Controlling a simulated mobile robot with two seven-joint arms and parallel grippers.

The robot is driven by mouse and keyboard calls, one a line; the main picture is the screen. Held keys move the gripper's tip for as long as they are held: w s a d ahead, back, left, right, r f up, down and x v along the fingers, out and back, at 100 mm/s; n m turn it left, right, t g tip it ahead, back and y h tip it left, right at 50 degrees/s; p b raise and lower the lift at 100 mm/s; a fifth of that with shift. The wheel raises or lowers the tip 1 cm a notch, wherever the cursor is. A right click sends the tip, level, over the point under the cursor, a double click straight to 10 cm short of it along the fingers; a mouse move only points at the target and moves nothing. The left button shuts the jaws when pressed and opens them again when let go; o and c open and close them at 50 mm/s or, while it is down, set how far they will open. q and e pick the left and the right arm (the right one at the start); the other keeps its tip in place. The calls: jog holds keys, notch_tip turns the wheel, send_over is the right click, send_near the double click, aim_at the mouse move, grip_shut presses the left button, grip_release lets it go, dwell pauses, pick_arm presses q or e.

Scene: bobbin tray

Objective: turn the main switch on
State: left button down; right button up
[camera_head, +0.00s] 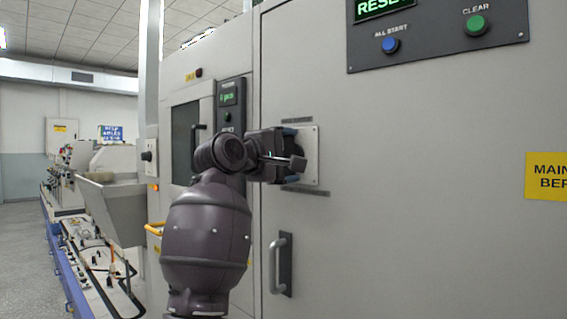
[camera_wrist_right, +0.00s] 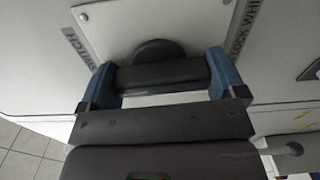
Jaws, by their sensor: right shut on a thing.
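The main switch is on a light square plate (camera_head: 312,168) on the grey cabinet door, straight ahead in the head view. My right gripper (camera_wrist_right: 163,76) is at the plate, and its hand hides most of the switch there. In the right wrist view the plate (camera_wrist_right: 120,22) carries a dark round switch base (camera_wrist_right: 158,48) with a dark handle bar (camera_wrist_right: 160,76) in front of it. The two blue-grey fingers are at the two ends of this bar, shut on it. The switch's on and off marks cannot be read. My left gripper is in neither view.
A door handle (camera_head: 281,263) is below the plate. A dark panel (camera_head: 440,35) with blue and green buttons is at upper right, above a yellow sign (camera_head: 546,177). A machine line (camera_head: 95,240) runs along the left. Open floor (camera_head: 20,250) lies at far left.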

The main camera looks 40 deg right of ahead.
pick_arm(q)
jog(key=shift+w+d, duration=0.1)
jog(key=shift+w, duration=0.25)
pick_arm(e)
jog(key=shift+m, duration=0.6)
jog(key=o, duration=0.6)
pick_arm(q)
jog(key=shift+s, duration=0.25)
pick_arm(e)
jog(key=shift+o, duration=0.2)
jog(key=shift+a, duration=0.3)
jog(key=a, duration=1)
jog(key=shift+s, duration=0.45)
